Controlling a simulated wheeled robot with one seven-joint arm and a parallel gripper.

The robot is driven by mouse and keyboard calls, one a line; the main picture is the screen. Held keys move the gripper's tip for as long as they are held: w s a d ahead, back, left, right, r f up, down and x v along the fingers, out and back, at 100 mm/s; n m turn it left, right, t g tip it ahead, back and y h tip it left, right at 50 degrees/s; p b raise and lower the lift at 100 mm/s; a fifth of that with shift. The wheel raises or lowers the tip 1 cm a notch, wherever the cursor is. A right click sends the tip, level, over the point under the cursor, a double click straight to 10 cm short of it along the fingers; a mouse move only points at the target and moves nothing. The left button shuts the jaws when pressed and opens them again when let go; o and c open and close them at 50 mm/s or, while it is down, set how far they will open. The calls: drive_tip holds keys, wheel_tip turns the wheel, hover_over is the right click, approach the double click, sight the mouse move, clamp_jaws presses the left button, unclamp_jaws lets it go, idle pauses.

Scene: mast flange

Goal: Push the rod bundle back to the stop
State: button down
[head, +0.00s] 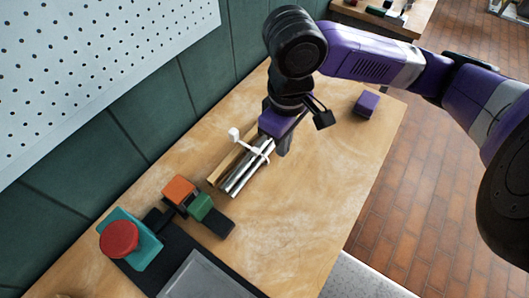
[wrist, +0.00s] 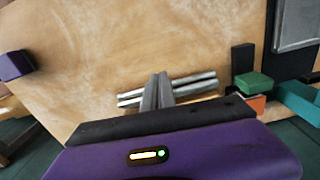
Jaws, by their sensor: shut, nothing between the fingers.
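The rod bundle (head: 243,178) is several shiny metal rods lying side by side on the wooden bench. A white piece (head: 262,147) with a knob lies across the rods. A pale wooden strip (head: 225,170) runs along their left side; I cannot tell whether it is the stop. My gripper (head: 284,150) points down at the bundle's upper right end, shut and empty. In the wrist view the closed fingers (wrist: 158,80) stand in front of the rods (wrist: 197,84) and hide their middle. Contact with the rods cannot be told.
Orange (head: 179,190) and green (head: 201,207) blocks with dark parts stand below left of the bundle. A red round piece (head: 118,238) sits on a teal plate (head: 148,252). A grey tray (head: 205,277) is at the bottom.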

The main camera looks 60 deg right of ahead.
sight(262, 157)
wheel_tip(262, 157, down, 9)
drive_tip(key=shift+f, duration=0.15)
drive_tip(key=w, duration=0.3)
drive_tip(key=shift+f, duration=0.25)
drive_tip(key=shift+w+d+p, duration=0.1)
drive_tip(key=shift+w+p, duration=0.2)
drive_tip(key=shift+w, duration=0.25)
drive_tip(key=shift+w, duration=0.1)
drive_tip(key=shift+w+p, duration=0.3)
drive_tip(key=shift+w, duration=0.5)
